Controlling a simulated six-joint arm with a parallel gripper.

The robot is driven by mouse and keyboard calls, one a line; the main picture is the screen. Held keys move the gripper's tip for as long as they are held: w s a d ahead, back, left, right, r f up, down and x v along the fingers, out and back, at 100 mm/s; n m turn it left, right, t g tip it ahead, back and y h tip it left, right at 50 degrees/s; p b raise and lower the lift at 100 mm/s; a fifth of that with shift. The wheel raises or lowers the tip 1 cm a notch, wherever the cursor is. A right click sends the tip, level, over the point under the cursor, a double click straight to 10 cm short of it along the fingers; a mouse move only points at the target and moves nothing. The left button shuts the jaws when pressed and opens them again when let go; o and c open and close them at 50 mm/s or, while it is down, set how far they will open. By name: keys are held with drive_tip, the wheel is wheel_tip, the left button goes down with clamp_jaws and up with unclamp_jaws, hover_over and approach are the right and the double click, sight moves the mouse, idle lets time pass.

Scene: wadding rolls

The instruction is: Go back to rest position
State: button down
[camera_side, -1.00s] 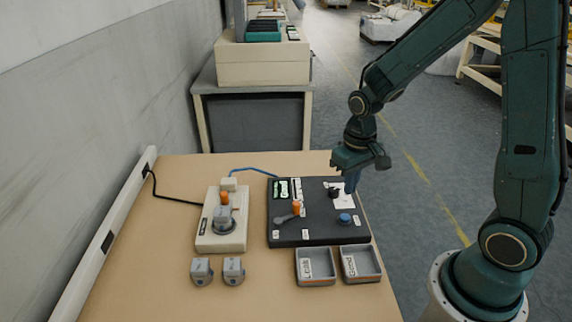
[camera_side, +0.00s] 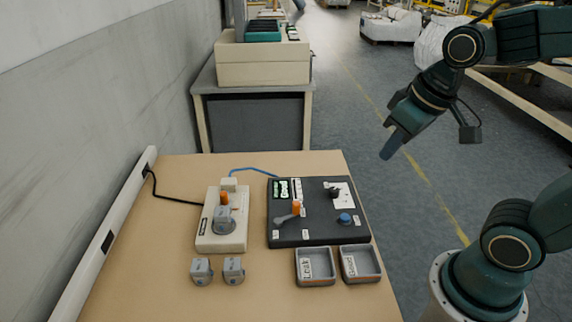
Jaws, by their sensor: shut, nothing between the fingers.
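My gripper (camera_side: 390,150) is shut and empty. It hangs in the air to the right of the table's far right corner, tilted down and to the left, apart from everything on the table. The dark control panel (camera_side: 325,225) lies on the table to its lower left. The panel carries a blue button (camera_side: 345,218), a black knob (camera_side: 334,192), and a grey lever with an orange part (camera_side: 296,208). The beige device (camera_side: 238,240) stands left of the panel with a grey piece (camera_side: 222,215) on it.
Two grey pieces (camera_side: 201,270) (camera_side: 234,269) stand at the front of the tan table (camera_side: 150,285). Two grey trays (camera_side: 316,281) (camera_side: 361,279) sit in front of the panel. A white rail (camera_side: 97,245) runs along the left edge. Open floor lies right of the table.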

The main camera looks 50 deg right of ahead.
drive_tip(key=shift+n+t, duration=0.4)
drive_tip(key=shift+t, duration=0.3)
drive_tip(key=shift+s+a+r, duration=0.15)
drive_tip(key=shift+s+r, duration=0.3)
drive_tip(key=shift+s, duration=0.35)
drive_tip(key=shift+s+a+r, duration=0.2)
drive_tip(key=shift+s+r, duration=0.25)
drive_tip(key=shift+s, duration=0.4)
drive_tip(key=shift+s+a+r, duration=0.15)
drive_tip(key=shift+s+r, duration=0.3)
drive_tip(key=shift+s, duration=0.35)
